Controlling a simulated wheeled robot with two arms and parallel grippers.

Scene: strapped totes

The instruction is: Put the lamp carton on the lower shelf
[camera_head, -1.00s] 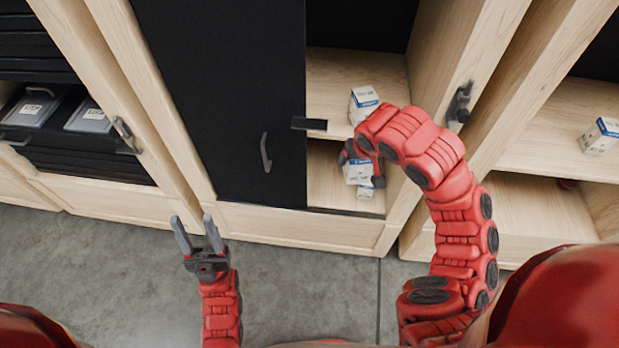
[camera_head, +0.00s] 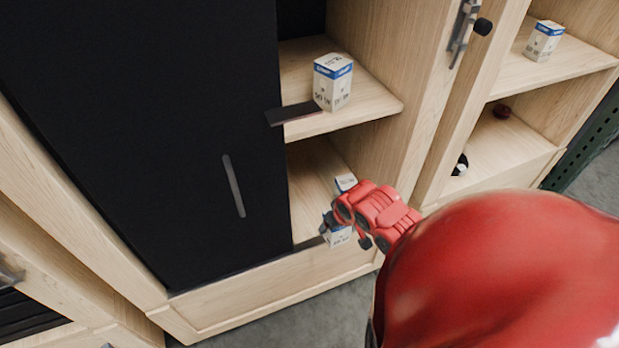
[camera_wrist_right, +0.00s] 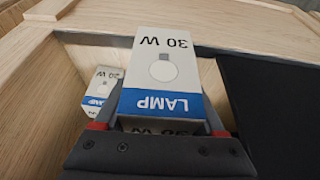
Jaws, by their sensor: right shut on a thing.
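The lamp carton (camera_wrist_right: 160,72), white with a blue band reading LAMP and 30 W, is between the fingers of my right gripper (camera_wrist_right: 164,112) in the wrist view. In the head view my right gripper (camera_head: 343,230) is shut on this carton (camera_head: 340,239) at the front of the lower shelf (camera_head: 308,190). I cannot tell whether the carton touches the shelf. A second, similar carton (camera_head: 345,182) stands farther in on that shelf; it also shows in the wrist view (camera_wrist_right: 102,90). My left gripper is out of view.
A similar carton (camera_head: 333,84) stands on the upper shelf (camera_head: 375,102). A black door panel (camera_head: 150,130) covers the cabinet's left part.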

